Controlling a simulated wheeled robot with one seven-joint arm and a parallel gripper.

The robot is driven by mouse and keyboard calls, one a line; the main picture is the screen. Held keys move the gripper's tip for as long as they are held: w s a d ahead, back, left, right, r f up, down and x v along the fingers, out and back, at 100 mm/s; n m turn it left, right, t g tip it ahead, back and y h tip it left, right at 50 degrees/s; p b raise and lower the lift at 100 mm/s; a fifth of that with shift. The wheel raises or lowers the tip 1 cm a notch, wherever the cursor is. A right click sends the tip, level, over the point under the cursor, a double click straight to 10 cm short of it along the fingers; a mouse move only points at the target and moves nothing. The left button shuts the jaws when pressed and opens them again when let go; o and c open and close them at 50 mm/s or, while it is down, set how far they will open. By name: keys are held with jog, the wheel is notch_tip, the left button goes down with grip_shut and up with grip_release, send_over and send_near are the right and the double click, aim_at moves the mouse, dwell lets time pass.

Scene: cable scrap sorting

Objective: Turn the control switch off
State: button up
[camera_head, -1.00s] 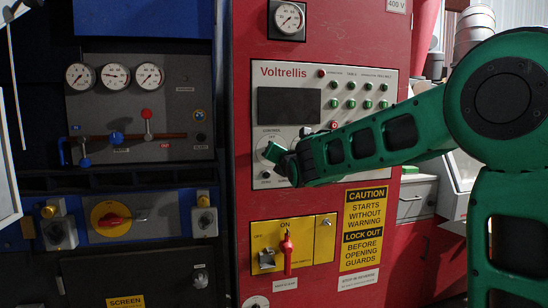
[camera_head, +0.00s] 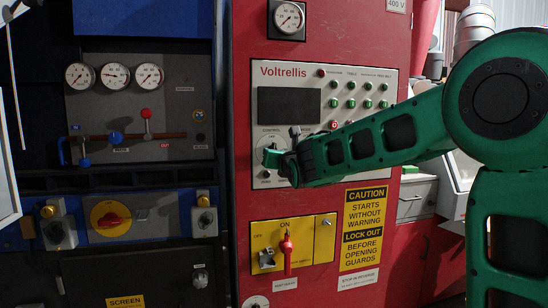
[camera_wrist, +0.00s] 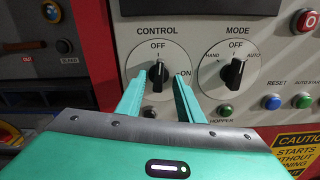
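The control switch is a black knob (camera_wrist: 157,76) on a round pale dial with OFF at the top and ON at the right. In the wrist view the knob stands about upright, its upper end towards OFF. My gripper (camera_wrist: 159,80) is open, one green finger on each side of the knob's lower part, with gaps showing. In the head view my gripper (camera_head: 282,145) is at the control dial (camera_head: 268,143) and covers much of it, so the knob is hidden there.
The mode knob (camera_wrist: 236,73) sits close on the right of the control dial. Green (camera_wrist: 225,110) and blue (camera_wrist: 271,102) buttons lie below. A red lever (camera_head: 287,254) on a yellow plate is lower on the red cabinet. Gauges and levers fill the dark panel (camera_head: 185,100) at left.

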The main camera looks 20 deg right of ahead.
jog(key=shift+r, duration=0.2)
jog(key=s, duration=0.7)
dwell(0.4)
